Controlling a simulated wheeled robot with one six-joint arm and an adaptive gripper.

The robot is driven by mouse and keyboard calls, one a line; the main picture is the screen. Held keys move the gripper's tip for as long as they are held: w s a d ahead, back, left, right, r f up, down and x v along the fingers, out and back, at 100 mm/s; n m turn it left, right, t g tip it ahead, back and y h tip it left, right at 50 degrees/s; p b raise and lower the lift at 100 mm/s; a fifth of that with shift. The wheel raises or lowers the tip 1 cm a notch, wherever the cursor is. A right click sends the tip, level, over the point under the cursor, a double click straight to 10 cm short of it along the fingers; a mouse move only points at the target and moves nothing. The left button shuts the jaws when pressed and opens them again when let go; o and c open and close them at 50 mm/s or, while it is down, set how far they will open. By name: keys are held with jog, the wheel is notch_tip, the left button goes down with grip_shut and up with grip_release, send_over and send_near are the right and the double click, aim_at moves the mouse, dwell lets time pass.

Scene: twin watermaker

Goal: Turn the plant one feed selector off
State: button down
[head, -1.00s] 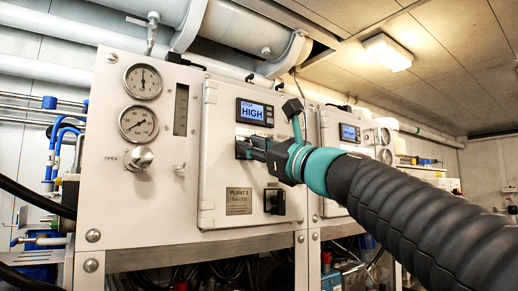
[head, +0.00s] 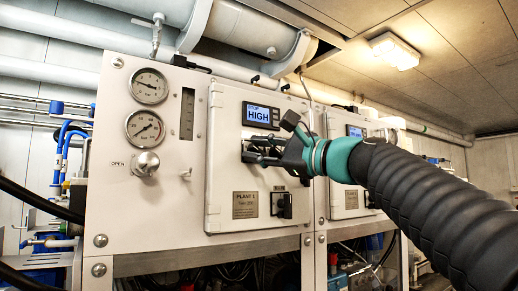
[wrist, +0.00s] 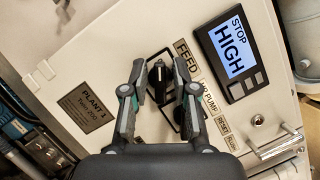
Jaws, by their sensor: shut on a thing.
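The plant one feed selector (wrist: 158,80) is a black knob with a white pointer line, beside the FEED label (wrist: 187,50) in the wrist view. My gripper (wrist: 163,68) has one finger on each side of the knob and is shut on it, though the contact is hard to see. In the head view my gripper (head: 262,152) is at the panel just below the display (head: 259,114) and hides the selector. The display reads STOP HIGH. The PLANT 1 plate (head: 245,205) is lower on the same white door.
Another black switch (head: 282,204) sits right of the plate. Two gauges (head: 149,86) and a silver knob marked OPEN (head: 146,164) are left of the door. In the wrist view, a toggle (wrist: 258,120) and a metal handle (wrist: 275,145) are at the lower right.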

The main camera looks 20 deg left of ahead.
dwell(0.4)
jog(key=c, duration=1.2)
grip_release()
jog(key=shift+d, duration=0.1)
jog(key=v, duration=1.2)
jog(key=shift+n, duration=0.3)
